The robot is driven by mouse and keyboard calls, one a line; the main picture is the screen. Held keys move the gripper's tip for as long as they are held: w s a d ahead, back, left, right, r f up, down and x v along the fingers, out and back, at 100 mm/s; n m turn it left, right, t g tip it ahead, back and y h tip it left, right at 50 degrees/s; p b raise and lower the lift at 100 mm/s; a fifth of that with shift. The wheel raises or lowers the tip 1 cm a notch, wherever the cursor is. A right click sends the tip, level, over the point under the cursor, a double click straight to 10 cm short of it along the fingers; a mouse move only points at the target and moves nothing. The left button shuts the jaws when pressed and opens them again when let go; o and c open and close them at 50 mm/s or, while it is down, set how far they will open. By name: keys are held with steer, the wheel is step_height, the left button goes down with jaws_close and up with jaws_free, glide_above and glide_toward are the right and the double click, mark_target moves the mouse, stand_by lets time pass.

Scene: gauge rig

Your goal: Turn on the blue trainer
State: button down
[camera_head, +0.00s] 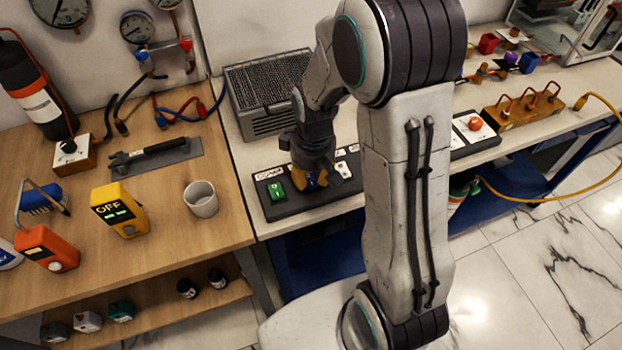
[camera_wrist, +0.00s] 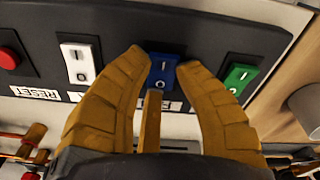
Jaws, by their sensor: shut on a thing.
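A blue rocker switch (camera_wrist: 162,70) marked I and O sits on a dark panel (camera_wrist: 205,38) in the wrist view. Only a little blue (camera_head: 322,178) shows in the head view, behind my fingers. My gripper (camera_wrist: 163,62) has its tan fingers on both sides of the blue switch and is shut on it. In the head view my gripper (camera_head: 310,180) is down at the panel (camera_head: 305,205), between a green switch (camera_head: 276,190) and a white switch (camera_head: 343,170). The label by the blue switch is partly hidden by my fingers. I cannot tell which half of the rocker is pressed.
The green switch (camera_wrist: 237,77) is close to my right finger in the wrist view. The white switch (camera_wrist: 78,62) and a red button (camera_wrist: 8,58) are on the left. A grey vented box (camera_head: 268,95) stands behind the panel. A white cup (camera_head: 201,198) stands left of it.

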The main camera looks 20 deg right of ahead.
steer(key=shift+s+f+t+b, duration=0.25)
steer(key=shift+f+t+b, duration=0.25)
steer(key=shift+b, duration=0.5)
steer(key=shift+s+r+t+b, duration=0.1)
steer(key=shift+r+t+b, duration=0.1)
steer(key=shift+t+b, duration=0.3)
steer(key=c, duration=0.9)
jaws_free()
steer(key=shift+a+r, duration=0.1)
steer(key=shift+a, duration=0.05)
steer(key=shift+r, duration=0.15)
steer(key=shift+r, duration=0.55)
steer(key=v, duration=1)
steer(key=shift+s+r, duration=0.1)
steer(key=shift+r, duration=0.2)
